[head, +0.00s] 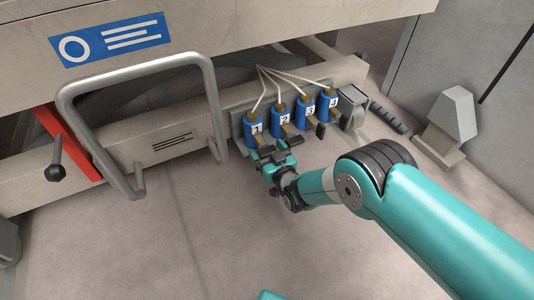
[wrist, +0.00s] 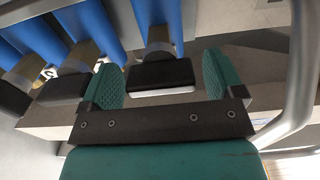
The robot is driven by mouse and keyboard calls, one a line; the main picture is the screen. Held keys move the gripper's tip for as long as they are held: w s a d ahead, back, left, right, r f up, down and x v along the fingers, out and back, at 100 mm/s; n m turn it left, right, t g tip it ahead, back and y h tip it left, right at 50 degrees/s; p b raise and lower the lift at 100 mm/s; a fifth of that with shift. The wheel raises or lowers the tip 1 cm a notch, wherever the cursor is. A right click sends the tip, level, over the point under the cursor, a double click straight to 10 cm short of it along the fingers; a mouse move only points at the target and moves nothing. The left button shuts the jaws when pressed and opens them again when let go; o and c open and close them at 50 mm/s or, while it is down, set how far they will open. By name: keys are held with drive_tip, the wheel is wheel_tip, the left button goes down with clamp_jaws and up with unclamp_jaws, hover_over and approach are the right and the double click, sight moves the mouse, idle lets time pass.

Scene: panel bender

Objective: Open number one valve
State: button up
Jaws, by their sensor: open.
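The number one valve (head: 252,132) is a blue cylinder labelled 1, at the left end of a row of valves. My gripper (head: 275,157) is just below and in front of it. In the wrist view, my gripper (wrist: 160,80) has its two green fingertips apart. The black handle (wrist: 160,75) of the nearest valve lies between them, with a visible gap on each side. It joins a brass-coloured stem (wrist: 158,42) under the blue body (wrist: 157,12). In the head view my gripper partly hides the handle of valve one.
Valves two (head: 279,120), three (head: 305,114) and four (head: 329,104) stand close to the right, with black handles. A grey tubular rail (head: 212,95) is to the left and also shows close by in the wrist view (wrist: 301,70). The floor below is clear.

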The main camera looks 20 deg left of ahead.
drive_tip(key=shift+c, duration=0.4)
drive_tip(key=c, duration=0.8)
drive_tip(key=shift+c, duration=0.2)
drive_tip(key=shift+n, duration=0.4)
drive_tip(key=n, duration=0.3)
drive_tip(key=shift+p, duration=0.35)
drive_tip(key=n, duration=0.9)
drive_tip(key=shift+f+n+p, duration=0.1)
drive_tip(key=shift+n+p, duration=0.2)
drive_tip(key=shift+f+n, duration=0.1)
drive_tip(key=shift+n, duration=2.2)
